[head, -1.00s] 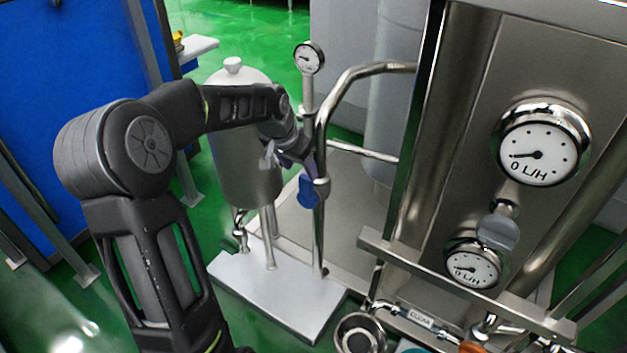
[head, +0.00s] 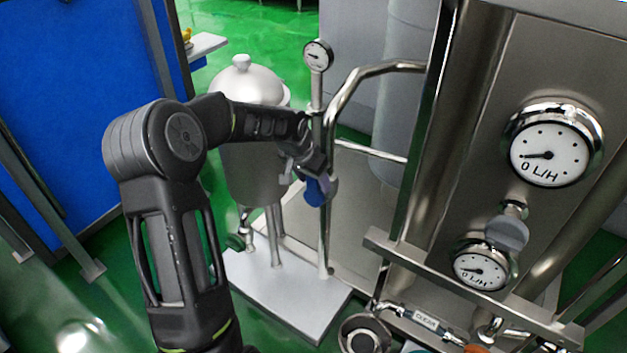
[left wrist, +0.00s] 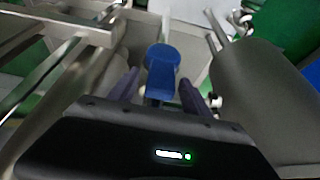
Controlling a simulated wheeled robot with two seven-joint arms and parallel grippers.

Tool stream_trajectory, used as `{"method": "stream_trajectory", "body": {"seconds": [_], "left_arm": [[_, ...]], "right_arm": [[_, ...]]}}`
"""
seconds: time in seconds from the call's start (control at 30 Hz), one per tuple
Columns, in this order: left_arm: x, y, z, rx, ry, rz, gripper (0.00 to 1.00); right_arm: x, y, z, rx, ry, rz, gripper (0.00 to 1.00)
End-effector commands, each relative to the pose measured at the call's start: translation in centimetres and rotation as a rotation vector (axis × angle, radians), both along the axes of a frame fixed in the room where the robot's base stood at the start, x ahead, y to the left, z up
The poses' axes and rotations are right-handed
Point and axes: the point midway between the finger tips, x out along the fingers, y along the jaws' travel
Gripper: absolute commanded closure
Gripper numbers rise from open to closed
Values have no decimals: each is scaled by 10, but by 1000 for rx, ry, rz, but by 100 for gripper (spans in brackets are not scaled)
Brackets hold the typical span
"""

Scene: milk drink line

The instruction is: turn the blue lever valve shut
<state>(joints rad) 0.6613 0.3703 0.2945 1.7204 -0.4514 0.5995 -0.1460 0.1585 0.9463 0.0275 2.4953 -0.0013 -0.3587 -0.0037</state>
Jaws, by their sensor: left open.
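The blue lever valve (head: 315,194) sits on the upright steel pipe beside the steel tank. My left gripper (head: 314,178) is at the valve, just above and to the left of the lever in the head view. In the left wrist view the blue lever (left wrist: 162,72) lies between the two fingers of the left gripper (left wrist: 163,90), with a gap on each side. The gripper is open. The lever's base and stem are partly hidden behind the gripper. My right gripper does not show.
The steel tank (head: 252,165) stands close on the left of the pipe. A pressure gauge (head: 318,55) tops a thin post. The bent pipe (head: 372,70) and the steel panel with flow gauges (head: 550,152) are to the right. A white base plate (head: 285,300) lies below.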

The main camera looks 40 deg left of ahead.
Motion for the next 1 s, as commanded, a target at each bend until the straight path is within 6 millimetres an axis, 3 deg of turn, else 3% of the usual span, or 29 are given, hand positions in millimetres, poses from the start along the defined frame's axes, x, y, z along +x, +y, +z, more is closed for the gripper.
{"method": "stream_trajectory", "body": {"seconds": [0.27,0.9,1.0], "left_arm": [[1,0,-1,0,0,-1,44],[0,0,-1,0,0,-1,97],[0,0,-1,0,0,-1,100]], "right_arm": [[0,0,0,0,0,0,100],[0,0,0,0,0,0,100],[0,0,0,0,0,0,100]]}}
